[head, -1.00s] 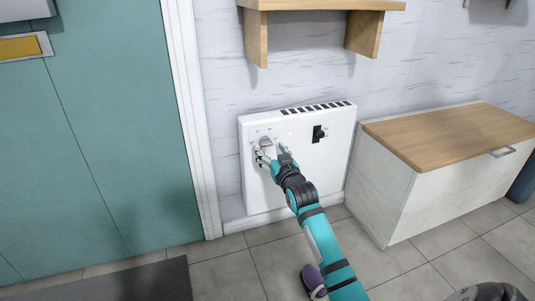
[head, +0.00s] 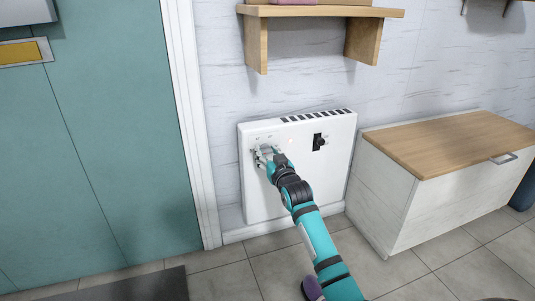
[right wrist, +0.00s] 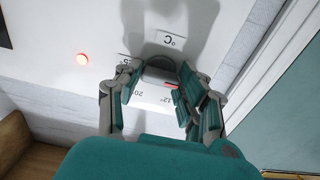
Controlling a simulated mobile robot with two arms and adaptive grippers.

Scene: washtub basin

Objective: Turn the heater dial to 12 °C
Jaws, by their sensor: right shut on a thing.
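The white heater (head: 275,195) is mounted low on the wall. My right gripper (head: 264,152) is at its upper left front, shut on the heater dial, which is mostly hidden in the head view. In the right wrist view the fingers (right wrist: 156,85) close on both sides of the dial (right wrist: 158,65). A red mark shows beside the right-hand finger. Printed numbers 20 and 12 show below the dial, and a °C label (right wrist: 171,41) above it. I cannot tell the exact setting. My left gripper is not in view.
A black switch (head: 319,142) and a lit red lamp (right wrist: 82,59) are on the heater's front. A wooden shelf (head: 320,11) hangs above. A wood-topped cabinet (head: 440,145) stands close at the right, and a teal door (head: 90,150) at the left.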

